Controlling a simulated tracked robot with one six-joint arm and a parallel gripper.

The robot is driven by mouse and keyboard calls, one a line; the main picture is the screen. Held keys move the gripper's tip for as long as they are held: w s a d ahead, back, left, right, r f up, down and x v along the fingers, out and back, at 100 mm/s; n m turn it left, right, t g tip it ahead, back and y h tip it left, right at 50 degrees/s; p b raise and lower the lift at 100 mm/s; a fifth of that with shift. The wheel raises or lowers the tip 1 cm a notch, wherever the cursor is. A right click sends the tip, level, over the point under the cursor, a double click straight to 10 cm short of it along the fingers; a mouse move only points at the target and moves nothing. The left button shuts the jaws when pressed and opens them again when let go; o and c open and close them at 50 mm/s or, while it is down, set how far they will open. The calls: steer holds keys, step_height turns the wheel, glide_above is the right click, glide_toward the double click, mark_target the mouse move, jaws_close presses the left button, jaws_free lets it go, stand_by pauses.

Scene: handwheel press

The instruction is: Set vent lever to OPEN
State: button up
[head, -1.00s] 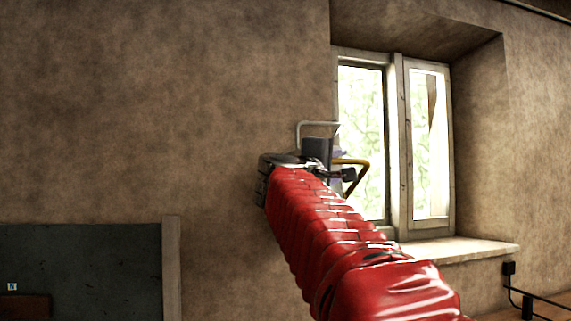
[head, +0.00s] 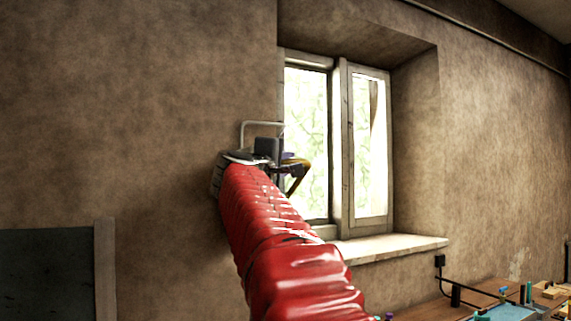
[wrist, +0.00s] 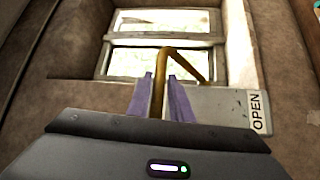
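The vent lever appears to be the bent yellow bar (wrist: 184,58) in the wrist view. One leg runs between my purple fingers; the other slopes right towards a pale plate (wrist: 215,100). An OPEN label (wrist: 258,112) is at the plate's right edge. My gripper (wrist: 160,76) has a finger on each side of the bar, close to it. Whether both fingers touch it cannot be told. In the head view, the yellow bar (head: 299,178) shows just right of my gripper (head: 284,160). My red-sleeved arm hides its lower part and the plate there.
A window (head: 360,140) with a sill (head: 390,246) is behind and right of my gripper. A dark board (head: 45,275) with a pale post is at lower left. A wooden bench (head: 425,312) with small coloured items is at lower right.

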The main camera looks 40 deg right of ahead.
jaws_close()
steer(key=shift+a, duration=0.1)
steer(key=shift+f, duration=0.2)
